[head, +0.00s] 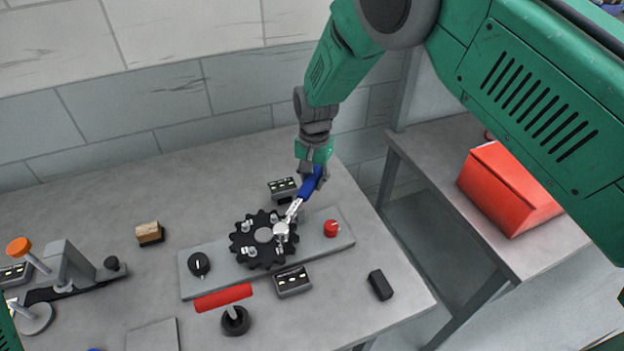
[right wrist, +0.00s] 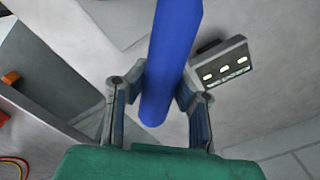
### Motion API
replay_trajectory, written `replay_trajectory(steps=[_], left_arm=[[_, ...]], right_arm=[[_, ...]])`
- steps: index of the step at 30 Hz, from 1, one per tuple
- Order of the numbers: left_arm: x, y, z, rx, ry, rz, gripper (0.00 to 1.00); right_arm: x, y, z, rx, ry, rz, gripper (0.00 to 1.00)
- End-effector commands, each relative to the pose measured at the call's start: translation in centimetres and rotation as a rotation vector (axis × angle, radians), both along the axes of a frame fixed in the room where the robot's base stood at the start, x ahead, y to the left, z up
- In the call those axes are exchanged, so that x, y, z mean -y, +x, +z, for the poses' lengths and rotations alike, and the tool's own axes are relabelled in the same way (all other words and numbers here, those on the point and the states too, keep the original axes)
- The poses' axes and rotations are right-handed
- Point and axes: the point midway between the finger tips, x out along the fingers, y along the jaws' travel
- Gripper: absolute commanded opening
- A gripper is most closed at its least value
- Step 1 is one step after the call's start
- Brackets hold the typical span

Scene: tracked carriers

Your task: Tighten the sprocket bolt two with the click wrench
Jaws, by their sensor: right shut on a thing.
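The click wrench (head: 296,207) has a blue handle and a silver shaft and head. My right gripper (head: 313,172) is shut on its blue handle, and the handle also shows between the fingers in the right wrist view (right wrist: 172,60). The wrench head lies over the right part of a black sprocket (head: 264,235), which sits on a grey base plate (head: 343,238). Several small silver bolts show on the sprocket; one bolt (head: 251,251) is at its left. The wrench head hides whatever is under it. My left gripper is not in view.
A red knob (head: 331,228) and a black dial (head: 199,263) are on the plate. Small indicator boxes stand behind (head: 282,188) and in front (head: 292,281). A red-handled tool (head: 223,298), a black block (head: 380,285) and a wooden block (head: 149,233) are nearby. A red box (head: 510,190) is on the right table.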

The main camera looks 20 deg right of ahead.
Motion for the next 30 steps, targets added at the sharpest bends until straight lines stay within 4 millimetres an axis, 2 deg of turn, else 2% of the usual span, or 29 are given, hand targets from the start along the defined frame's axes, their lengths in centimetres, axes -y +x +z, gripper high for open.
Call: replay_trajectory(steps=[6, 7, 8, 30], left_arm=[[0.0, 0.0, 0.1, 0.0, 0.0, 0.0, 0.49], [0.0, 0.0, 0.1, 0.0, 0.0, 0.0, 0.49], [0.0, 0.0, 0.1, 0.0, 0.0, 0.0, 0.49], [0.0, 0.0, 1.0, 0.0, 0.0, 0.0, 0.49]], right_arm=[[0.1, 0.1, 0.0, 0.001, 0.0, 0.0, 0.0], [0.1, 0.1, 0.0, 0.001, -0.001, 0.0, 0.07], [0.1, 0.1, 0.0, 0.001, -0.001, 0.0, 0.0], [1.3, -1.1, 0.0, 0.001, 0.0, -0.102, 0.0]])
